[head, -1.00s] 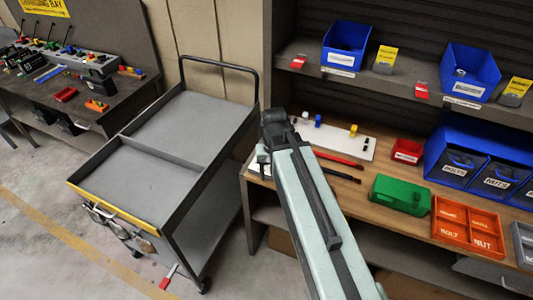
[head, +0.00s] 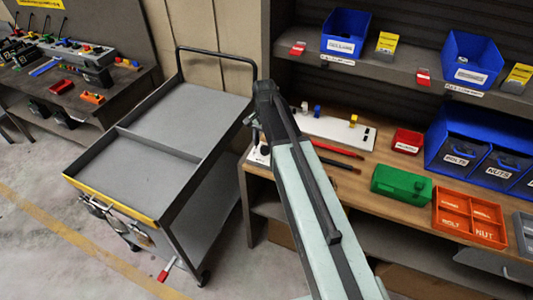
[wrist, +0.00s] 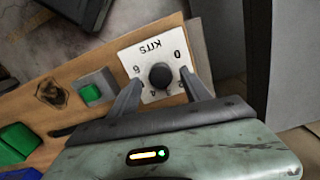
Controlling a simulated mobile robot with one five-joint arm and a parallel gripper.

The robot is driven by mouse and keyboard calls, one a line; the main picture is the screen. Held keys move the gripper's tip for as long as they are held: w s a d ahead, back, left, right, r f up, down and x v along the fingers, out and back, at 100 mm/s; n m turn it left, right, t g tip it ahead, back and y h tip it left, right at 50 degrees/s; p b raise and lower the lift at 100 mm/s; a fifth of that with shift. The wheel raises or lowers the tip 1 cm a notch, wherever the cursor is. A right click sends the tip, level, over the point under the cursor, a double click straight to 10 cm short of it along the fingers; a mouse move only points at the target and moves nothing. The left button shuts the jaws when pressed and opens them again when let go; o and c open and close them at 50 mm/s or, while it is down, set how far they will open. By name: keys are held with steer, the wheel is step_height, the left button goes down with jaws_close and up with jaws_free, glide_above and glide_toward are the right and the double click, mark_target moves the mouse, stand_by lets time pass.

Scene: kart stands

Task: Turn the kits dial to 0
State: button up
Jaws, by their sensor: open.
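The kits dial is a dark round knob (wrist: 160,76) on a white plate (wrist: 150,50) marked KITS with numbers around it, upside down in the wrist view. My gripper (wrist: 157,88) is open, with one finger on each side of the knob. I cannot tell whether the fingers touch it. The 0 shows at the plate's right. The knob's pointer is too dark to read. In the head view my arm reaches to the left end of the wooden bench (head: 400,216), and it hides the dial.
A green button on a grey box (wrist: 92,93) stands left of the plate in the wrist view. A white board with coloured pegs (head: 335,128), a red pen (head: 337,149) and a green case (head: 401,184) lie on the bench. A grey cart (head: 150,170) stands to the left.

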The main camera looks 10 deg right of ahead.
steer(key=shift+f+b, duration=0.3)
steer(key=shift+f, duration=0.6)
steer(key=shift+r, duration=0.1)
jaws_close()
steer(key=shift+d, duration=0.25)
steer(key=shift+a, duration=0.2)
